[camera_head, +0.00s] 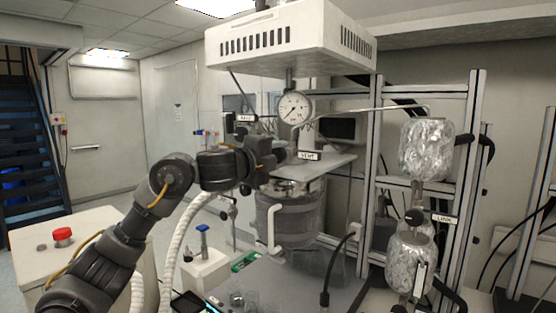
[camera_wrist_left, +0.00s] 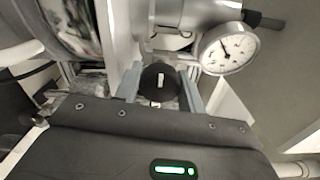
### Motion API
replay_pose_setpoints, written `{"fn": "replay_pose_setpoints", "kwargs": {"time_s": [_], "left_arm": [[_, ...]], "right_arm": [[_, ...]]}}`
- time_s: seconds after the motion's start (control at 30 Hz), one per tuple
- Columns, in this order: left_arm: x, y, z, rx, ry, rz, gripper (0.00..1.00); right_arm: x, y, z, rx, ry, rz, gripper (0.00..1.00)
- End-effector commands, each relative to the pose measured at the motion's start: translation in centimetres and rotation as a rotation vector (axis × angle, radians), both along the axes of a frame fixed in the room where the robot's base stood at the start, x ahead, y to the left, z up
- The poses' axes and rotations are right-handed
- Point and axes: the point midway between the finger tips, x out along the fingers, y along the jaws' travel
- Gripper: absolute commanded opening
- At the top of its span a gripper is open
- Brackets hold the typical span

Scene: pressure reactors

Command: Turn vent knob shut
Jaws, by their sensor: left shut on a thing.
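The vent knob (camera_wrist_left: 158,82) is round and black with a white mark on its face, in the middle of the left wrist view. The two grey fingers of my left gripper (camera_wrist_left: 160,92) are on either side of it, shut on it. In the head view my left gripper (camera_head: 282,153) reaches in from the left to the reactor head, beside the label reading VENT (camera_head: 308,155). The knob itself is hidden there by the gripper. My right gripper is not in view.
A pressure gauge (camera_head: 294,108) stands just above the gripper and shows close by in the wrist view (camera_wrist_left: 228,48). The reactor vessel (camera_head: 290,218) is below. Metal framing and foil-wrapped vessels (camera_head: 426,150) stand to the right.

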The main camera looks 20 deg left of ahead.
Motion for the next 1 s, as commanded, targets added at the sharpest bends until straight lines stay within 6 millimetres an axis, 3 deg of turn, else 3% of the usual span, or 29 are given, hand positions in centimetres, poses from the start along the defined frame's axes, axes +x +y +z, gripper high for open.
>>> {"fn": "replay_pose_setpoints", "kwargs": {"time_s": [0.6,0.63,0.77,1.0], "left_arm": [[0.01,-0.07,-0.15,0.043,-0.014,-0.001,0.17],[0.01,-0.07,-0.15,0.043,-0.014,-0.001,0.41],[0.01,-0.06,-0.13,0.042,-0.013,-0.001,0.58],[-0.02,-0.05,-0.07,0.04,-0.015,-0.001,0.61]], "right_arm": [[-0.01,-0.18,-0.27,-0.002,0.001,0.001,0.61],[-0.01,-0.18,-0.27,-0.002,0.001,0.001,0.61],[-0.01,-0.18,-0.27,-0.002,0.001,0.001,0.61],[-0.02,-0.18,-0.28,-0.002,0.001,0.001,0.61]]}}
